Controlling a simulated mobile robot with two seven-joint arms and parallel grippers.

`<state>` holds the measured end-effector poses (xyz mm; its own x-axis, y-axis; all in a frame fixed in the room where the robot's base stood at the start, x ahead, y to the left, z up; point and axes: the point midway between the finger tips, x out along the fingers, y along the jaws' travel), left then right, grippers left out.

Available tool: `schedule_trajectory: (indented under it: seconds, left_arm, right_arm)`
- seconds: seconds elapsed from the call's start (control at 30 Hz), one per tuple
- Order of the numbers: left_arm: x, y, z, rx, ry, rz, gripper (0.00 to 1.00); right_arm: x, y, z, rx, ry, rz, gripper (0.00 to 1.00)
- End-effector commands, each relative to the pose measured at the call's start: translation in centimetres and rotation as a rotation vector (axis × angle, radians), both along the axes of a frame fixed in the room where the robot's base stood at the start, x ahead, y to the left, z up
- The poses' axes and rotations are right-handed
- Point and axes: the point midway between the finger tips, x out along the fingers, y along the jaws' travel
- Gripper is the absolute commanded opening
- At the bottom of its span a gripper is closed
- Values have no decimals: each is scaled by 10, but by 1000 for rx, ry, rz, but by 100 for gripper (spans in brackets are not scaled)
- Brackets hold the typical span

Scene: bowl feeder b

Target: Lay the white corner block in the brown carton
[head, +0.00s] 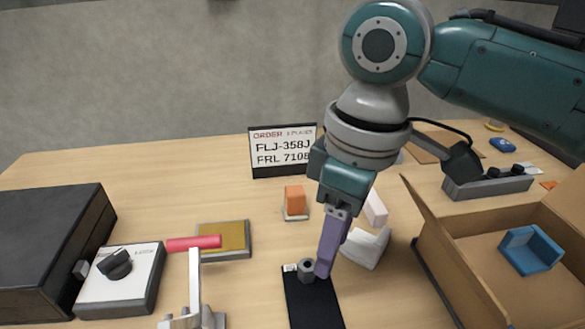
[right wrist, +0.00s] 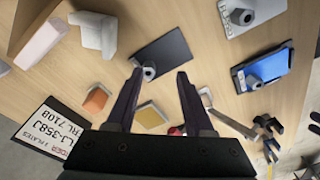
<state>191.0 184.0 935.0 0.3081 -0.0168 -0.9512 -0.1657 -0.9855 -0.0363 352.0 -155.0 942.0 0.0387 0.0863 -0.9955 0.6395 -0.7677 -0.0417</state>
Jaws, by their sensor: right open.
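The white corner block (head: 366,247) lies on the table just left of the brown carton (head: 440,262); it also shows in the right wrist view (right wrist: 97,33). A blue corner block (head: 530,250) sits inside the carton.
A pale pink block (head: 376,208) lies behind the white block. An orange block (head: 295,200) stands near the order sign (head: 282,150). A clamp with a red handle (head: 194,243), a yellow-topped plate (head: 224,239) and a knob box (head: 120,279) stand left. The carton's flaps spread outward.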

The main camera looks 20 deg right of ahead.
Motion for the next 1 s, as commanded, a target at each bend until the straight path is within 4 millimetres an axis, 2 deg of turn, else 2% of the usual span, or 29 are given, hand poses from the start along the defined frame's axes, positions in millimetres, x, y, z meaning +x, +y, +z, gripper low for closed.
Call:
schedule_trajectory:
  seconds: [0.03, 0.1, 0.2, 0.3, 0.37, 0.6, 0.77, 1.0]
  left_arm:
    - [0, 1, -16, 2, 0, -1, 50]
    - [0, 1, -24, 4, -1, -2, 50]
    - [0, 1, -30, 5, -1, -3, 50]
    - [0, 1, -32, 4, -1, -3, 50]
    - [0, 1, -34, 4, -1, -3, 50]
    - [0, 1, -40, 3, 1, -1, 50]
    - [0, -1, -43, -2, 0, 1, 50]
    - [0, -2, -53, -8, 1, 5, 50]
  right_arm:
    - [16, -18, -4, -33, 4, -25, 52]
    - [29, -37, 2, -59, 21, -61, 52]
    - [41, -57, 11, -77, 35, -106, 52]
    - [47, -67, 17, -84, 43, -133, 52]
    - [47, -70, 13, -85, 47, -140, 52]
    - [48, -69, -21, -84, 48, -141, 52]
    - [48, -68, -35, -84, 48, -139, 52]
    - [48, -66, -72, -85, 47, -139, 52]
